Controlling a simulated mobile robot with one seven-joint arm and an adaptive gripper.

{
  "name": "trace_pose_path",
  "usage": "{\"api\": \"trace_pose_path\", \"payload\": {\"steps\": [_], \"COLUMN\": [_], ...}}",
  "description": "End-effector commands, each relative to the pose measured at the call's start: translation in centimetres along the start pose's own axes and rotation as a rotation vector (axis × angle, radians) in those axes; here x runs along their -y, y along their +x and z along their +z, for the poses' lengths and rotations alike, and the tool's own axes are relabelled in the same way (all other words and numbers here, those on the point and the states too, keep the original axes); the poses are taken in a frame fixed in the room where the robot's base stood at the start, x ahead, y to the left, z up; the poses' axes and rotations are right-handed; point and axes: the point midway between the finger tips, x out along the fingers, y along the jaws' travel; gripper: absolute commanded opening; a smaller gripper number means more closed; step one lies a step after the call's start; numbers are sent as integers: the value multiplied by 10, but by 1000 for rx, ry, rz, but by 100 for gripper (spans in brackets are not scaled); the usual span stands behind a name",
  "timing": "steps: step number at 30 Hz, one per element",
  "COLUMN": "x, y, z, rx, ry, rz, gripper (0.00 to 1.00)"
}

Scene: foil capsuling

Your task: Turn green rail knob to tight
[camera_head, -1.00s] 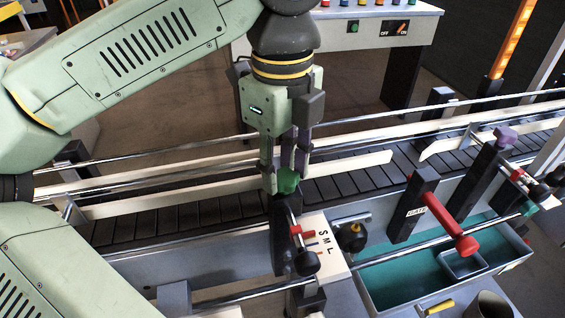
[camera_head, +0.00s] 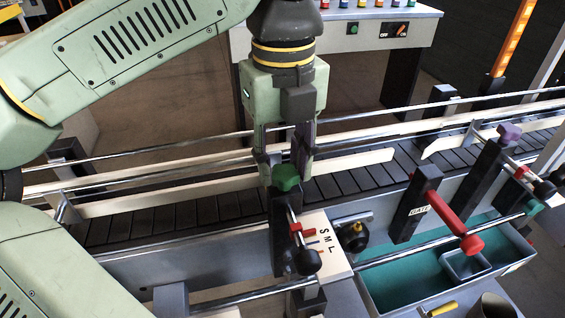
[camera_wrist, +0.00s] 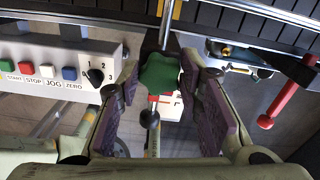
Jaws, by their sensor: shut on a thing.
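The green rail knob (camera_head: 286,177) sits on top of a dark post at the near edge of the conveyor. My gripper (camera_head: 287,172) points down over it, shut on the knob, with one purple-padded finger on each side. In the wrist view the lobed green knob (camera_wrist: 160,73) shows between the fingertips of my gripper (camera_wrist: 160,82). A scale plate marked S, M, L (camera_head: 327,243) lies beside the post. I cannot tell from the knob how tight it is.
A red-handled gate lever (camera_head: 450,222) and a purple knob (camera_head: 509,133) stand to the right along the conveyor (camera_head: 210,212). A black-ended rod with a red clamp (camera_head: 301,228) sticks out just in front of the post. A teal-lined tray (camera_head: 400,285) lies at front right.

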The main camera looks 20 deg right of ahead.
Motion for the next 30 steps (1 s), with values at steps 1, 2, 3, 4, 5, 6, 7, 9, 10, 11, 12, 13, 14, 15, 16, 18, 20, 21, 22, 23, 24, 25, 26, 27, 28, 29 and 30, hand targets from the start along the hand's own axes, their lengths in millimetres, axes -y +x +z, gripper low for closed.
{"api": "trace_pose_path", "payload": {"steps": [1, 2, 3, 4, 5, 6, 7, 9, 10, 11, 12, 13, 14, 15, 16, 18, 20, 21, 22, 23, 24, 25, 26, 27, 28, 29, 30], "x": [0, 1, 1, 1, 1, 1, 2, 2, 2, 2, 2, 2, 2, 2, 2, 3, 3, 3, 3, 4, 4, 4, 4, 4, 4, 4, 4], "y": [1, 1, 0, 0, 0, 0, 0, 0, 0, 0, 0, 0, 0, 0, 0, 0, 0, 0, 0, -1, -1, -1, -1, -1, -1, -1, -1], "z": [0, 0, 0, 0, 0, 0, 0, 0, 0, 0, 0, 0, 0, 0, 0, -1, -1, -1, -1, -1, -1, -1, -1, -1, -1, -2, -2], "rx": [1, 1, 1, 1, 1, 1, 0, 0, 0, 0, 0, 0, 0, 0, 0, 0, 0, 0, 1, 1, 1, 1, 1, 1, 1, 1, 1], "ry": [45, 73, 112, 140, 169, 207, 236, 303, 331, 359, 398, 426, 454, 492, 520, 587, 644, 682, 711, 740, 778, 807, 835, 873, 901, 929, 967], "rz": [-2, -2, -2, -2, -2, -2, -2, -2, -2, -2, -2, -2, -2, -2, -2, -2, -2, -2, -2, -2, -3, -3, -2, -2, -2, -2, -3], "gripper": [5, 5, 5, 5, 5, 5, 5, 5, 5, 5, 5, 5, 5, 5, 5, 5, 5, 5, 5, 5, 5, 5, 5, 5, 5, 5, 5]}}
